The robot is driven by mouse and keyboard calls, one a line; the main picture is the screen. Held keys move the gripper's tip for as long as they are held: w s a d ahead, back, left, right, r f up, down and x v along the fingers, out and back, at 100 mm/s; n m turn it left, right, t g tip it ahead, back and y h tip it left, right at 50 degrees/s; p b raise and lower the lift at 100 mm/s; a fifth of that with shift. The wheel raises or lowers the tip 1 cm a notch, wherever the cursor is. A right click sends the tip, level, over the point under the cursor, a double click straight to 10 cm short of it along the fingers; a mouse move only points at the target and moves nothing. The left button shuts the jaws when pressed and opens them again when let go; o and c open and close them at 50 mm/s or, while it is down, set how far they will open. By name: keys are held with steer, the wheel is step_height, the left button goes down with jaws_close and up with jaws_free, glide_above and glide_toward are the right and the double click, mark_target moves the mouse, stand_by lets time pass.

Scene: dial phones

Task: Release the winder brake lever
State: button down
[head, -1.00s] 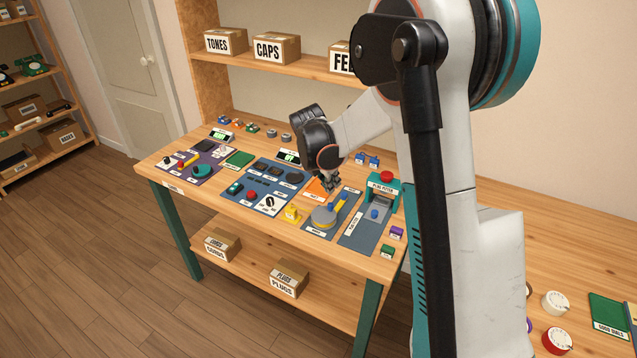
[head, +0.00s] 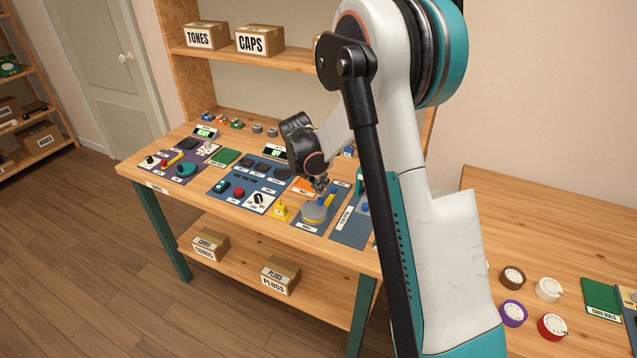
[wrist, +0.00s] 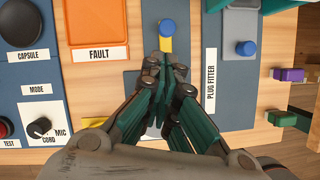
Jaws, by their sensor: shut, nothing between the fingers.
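The winder shows in the head view as a round grey disc (head: 315,212) on a blue-grey panel, with a yellow lever (head: 331,200) beside it. In the wrist view a blue knob (wrist: 167,29) tops a short visible stretch of yellow lever (wrist: 166,45). My gripper (wrist: 166,64) is shut and empty, its fingertips just below the knob in the picture and over the lower part of the lever. In the head view my gripper (head: 320,187) is above the winder panel. Whether the fingers touch the lever I cannot tell. The fingers hide most of the winder in the wrist view.
An orange FAULT pad (wrist: 97,22) lies left of the lever, and the PLUG FITTER panel (wrist: 238,90) with another blue knob (wrist: 246,48) lies right. A yellow block (head: 281,211) stands left of the winder. My arm covers the bench's right end in the head view.

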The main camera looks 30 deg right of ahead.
mark_target(328, 197)
steer(key=shift+b+x, duration=0.65)
steer(key=shift+x, duration=1.65)
steer(key=shift+w+d, duration=0.45)
steer(key=shift+d, duration=0.2)
steer(key=shift+w+d, duration=0.45)
steer(key=shift+d, duration=0.15)
steer(key=shift+a+r, duration=0.1)
